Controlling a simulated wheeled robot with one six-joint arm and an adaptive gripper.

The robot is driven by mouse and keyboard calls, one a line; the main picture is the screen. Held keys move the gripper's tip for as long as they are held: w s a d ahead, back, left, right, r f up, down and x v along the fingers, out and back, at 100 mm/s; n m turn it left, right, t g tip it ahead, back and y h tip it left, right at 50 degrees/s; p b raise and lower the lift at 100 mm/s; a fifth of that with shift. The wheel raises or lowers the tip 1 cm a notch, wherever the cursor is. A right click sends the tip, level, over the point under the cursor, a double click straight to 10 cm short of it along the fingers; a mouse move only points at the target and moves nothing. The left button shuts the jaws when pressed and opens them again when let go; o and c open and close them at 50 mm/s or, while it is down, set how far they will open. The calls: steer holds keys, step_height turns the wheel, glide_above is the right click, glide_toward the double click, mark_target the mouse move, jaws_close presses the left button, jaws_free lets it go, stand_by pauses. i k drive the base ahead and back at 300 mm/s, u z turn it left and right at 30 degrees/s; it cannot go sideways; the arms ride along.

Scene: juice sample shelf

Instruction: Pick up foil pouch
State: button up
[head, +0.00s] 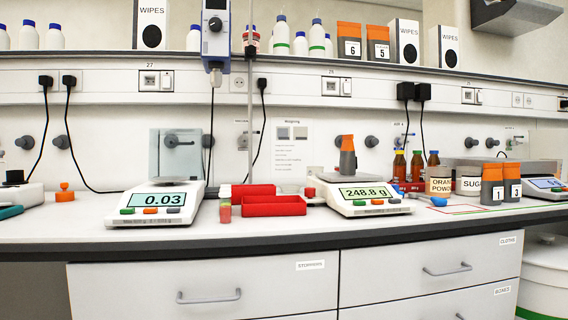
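Several orange and grey packs look like foil pouches; which one the task means I cannot tell. One pouch (347,157) stands upright on the pan of the right balance (362,197), which reads 248.8 g. Pouch 1 (491,185) and pouch 3 (513,182) stand side by side on the bench at the right. Pouch 6 (349,41) and pouch 5 (378,42) stand on the upper shelf. My gripper is not in view.
A left balance (158,203) reads 0.03. Red trays (274,206) lie between the balances. Tubs marked orange powder (440,187) and sugar (468,186) stand beside pouch 1. Small bottles (417,166) stand behind. A blue scoop (438,201) lies near the bench edge.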

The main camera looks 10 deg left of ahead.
mark_target(348, 162)
steer(key=u, duration=0.7)
steer(key=i, duration=0.4)
